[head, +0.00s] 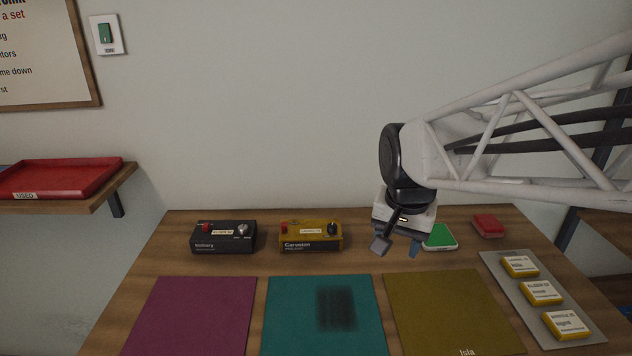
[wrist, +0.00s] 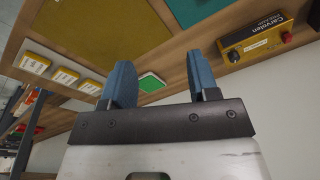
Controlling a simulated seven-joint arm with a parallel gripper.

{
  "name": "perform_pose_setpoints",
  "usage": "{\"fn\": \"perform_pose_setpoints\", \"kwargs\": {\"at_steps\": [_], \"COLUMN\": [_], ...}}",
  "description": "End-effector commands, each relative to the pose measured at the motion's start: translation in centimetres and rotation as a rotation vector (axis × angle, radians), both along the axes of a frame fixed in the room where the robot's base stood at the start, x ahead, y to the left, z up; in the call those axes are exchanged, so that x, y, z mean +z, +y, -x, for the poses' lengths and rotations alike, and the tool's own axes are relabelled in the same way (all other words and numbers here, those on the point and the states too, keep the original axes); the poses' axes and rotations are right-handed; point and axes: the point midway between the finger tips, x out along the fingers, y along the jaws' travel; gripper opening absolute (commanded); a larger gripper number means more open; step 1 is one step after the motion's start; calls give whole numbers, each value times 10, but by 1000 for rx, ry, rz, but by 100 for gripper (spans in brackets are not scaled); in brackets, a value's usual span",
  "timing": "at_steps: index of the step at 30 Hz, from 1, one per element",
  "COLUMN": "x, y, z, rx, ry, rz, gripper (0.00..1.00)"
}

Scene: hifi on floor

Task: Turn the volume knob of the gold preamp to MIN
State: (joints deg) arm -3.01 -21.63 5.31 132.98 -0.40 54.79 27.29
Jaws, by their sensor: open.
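The gold preamp (head: 300,245) stands on the wooden table, a yellow box with a black front strip. It shows at the upper right of the wrist view (wrist: 262,40). A black knob (head: 332,229) is on its top right, also visible in the wrist view (wrist: 233,57). A red knob or button (head: 284,227) is on its top left. The knob's exact setting is too small to read. My gripper (head: 397,247) is open and empty, to the right of the preamp and apart from it. Its two blue fingers show in the wrist view (wrist: 160,72).
A black box (head: 223,240) with red and silver controls stands left of the preamp. A green-topped block (head: 440,238) and a red block (head: 488,225) lie right of my gripper. Purple, teal and olive mats line the front; a grey tray (head: 515,292) holds yellow blocks.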

Motion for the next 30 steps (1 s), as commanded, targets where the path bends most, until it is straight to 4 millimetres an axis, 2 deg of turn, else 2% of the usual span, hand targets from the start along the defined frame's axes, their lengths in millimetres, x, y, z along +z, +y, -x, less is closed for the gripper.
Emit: {"fn": "perform_pose_setpoints", "kwargs": {"at_steps": [3,14,30], "x": [-1,-11,-52], "y": [7,31,76], "z": [-28,-109,-223], "rx": [-69,-292,-622], "ry": [18,64,128], "rz": [-11,-37,-52], "gripper": [55,55,55]}}
